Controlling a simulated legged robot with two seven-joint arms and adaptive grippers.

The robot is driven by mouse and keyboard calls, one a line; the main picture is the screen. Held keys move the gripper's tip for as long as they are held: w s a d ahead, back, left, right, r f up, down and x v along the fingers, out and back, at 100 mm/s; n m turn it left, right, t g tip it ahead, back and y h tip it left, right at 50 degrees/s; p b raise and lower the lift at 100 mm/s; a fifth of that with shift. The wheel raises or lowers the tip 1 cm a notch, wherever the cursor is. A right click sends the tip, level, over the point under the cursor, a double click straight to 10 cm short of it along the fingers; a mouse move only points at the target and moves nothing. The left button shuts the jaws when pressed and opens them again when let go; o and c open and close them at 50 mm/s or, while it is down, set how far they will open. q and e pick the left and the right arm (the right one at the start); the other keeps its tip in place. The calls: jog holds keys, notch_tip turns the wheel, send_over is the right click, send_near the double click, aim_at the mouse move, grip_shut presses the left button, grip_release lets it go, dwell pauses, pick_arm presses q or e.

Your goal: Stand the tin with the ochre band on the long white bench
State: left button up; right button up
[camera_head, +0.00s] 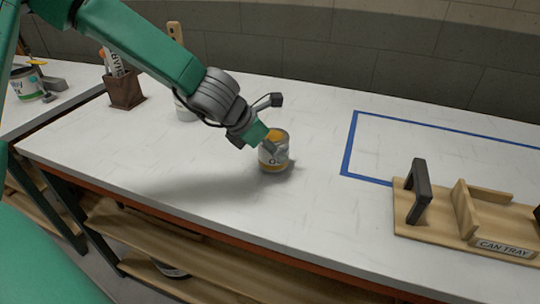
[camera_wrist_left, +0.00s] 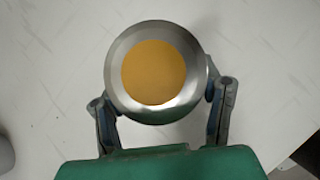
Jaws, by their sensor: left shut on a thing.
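The tin with the ochre band (camera_head: 275,163) stands upright, seemingly on the long white bench (camera_head: 200,165), with a dark contact shadow close around its base. It has a white label, an ochre band near the bottom and an ochre top. My left gripper (camera_head: 268,146) comes down from above and is shut around the tin. In the left wrist view the tin's round ochre top with its metal rim (camera_wrist_left: 153,72) sits between the two fingers. My right gripper is in neither view.
A wooden can tray (camera_head: 440,237) with a black handle stands at right. Blue tape (camera_head: 348,150) outlines an area behind it. A pale container (camera_head: 185,112) is partly hidden behind my left arm. A brown holder (camera_head: 125,90) stands at back left. The bench's front-left area is clear.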

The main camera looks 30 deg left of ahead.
pick_arm(q)
jog(key=shift+d+f, duration=0.3)
jog(key=shift+f, duration=0.35)
jog(key=shift+w+d, duration=0.1)
jog(key=shift+w, duration=0.05)
jog(key=shift+a+r, duration=0.1)
jog(key=shift+a, duration=0.1)
jog(key=o, duration=1)
jog(key=shift+a+f, duration=0.2)
jog(key=shift+a, duration=0.05)
jog(key=o, duration=0.4)
jog(key=shift+a, duration=0.2)
jog(key=shift+a+f, duration=0.1)
jog(key=shift+a, duration=0.1)
jog(key=shift+d+r, duration=0.35)
jog(key=shift+r, duration=0.05)
jog(key=v, duration=0.1)
jog(key=p+v, duration=0.1)
jog(key=v, duration=0.1)
jog(key=p+v, duration=0.1)
jog(key=shift+s+d+r, duration=0.2)
jog(key=shift+d+r, duration=0.05)
jog(key=shift+r, duration=0.15)
jog(key=p+v, duration=0.2)
jog(key=v, duration=0.5)
jog(key=shift+s+a+f+p, duration=0.2)
jog(key=shift+p, duration=0.15)
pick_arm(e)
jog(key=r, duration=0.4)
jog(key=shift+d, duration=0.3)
